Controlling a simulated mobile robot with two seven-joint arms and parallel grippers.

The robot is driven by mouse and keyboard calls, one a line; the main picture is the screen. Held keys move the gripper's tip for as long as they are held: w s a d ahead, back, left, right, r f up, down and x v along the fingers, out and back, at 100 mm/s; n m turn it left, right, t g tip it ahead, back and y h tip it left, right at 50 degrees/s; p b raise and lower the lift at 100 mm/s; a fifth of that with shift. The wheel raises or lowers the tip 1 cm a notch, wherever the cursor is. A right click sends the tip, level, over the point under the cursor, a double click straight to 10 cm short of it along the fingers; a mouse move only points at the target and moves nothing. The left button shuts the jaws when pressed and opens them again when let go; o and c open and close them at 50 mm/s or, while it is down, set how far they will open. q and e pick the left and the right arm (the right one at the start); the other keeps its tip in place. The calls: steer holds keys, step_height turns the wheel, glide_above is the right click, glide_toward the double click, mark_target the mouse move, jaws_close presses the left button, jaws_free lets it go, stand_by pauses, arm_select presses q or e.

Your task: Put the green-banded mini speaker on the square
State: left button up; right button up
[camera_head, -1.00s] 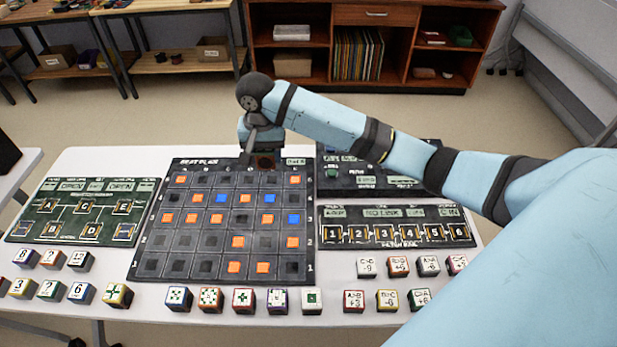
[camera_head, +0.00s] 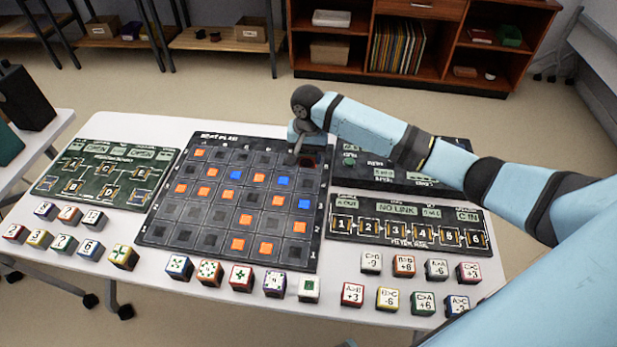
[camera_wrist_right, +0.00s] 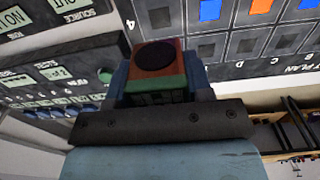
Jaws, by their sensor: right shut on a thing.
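The mini speaker (camera_wrist_right: 157,57) shows in the right wrist view as a small red-brown block with a dark round cone and a green band. It sits between the fingers of my right gripper (camera_wrist_right: 158,82), which is shut on it. In the head view my right gripper (camera_head: 303,148) is over the far right corner of the black grid board (camera_head: 148,228). The speaker there is a dark red patch (camera_head: 309,162) partly hidden by the hand. The board has many dark, orange and blue squares; I cannot tell which square is meant. My left gripper is not in view.
A panel with numbered keys (camera_head: 400,240) lies right of the grid board, with another dark panel (camera_head: 380,180) behind it. A green lettered panel (camera_head: 105,175) lies left. Several marked cubes (camera_head: 240,277) stand along the table's front. A dark box-like object (camera_head: 25,97) stands on the left table.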

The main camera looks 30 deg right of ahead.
mark_target(308, 184)
step_height(308, 184, down, 9)
steer(key=shift+r+b, duration=0.2)
steer(key=shift+b, duration=0.25)
steer(key=shift+f, duration=0.1)
steer(key=o, duration=1)
steer(key=shift+c, duration=0.2)
step_height(308, 184, up, 12)
steer(key=shift+r+p, duration=0.15)
steer(key=shift+p, duration=0.55)
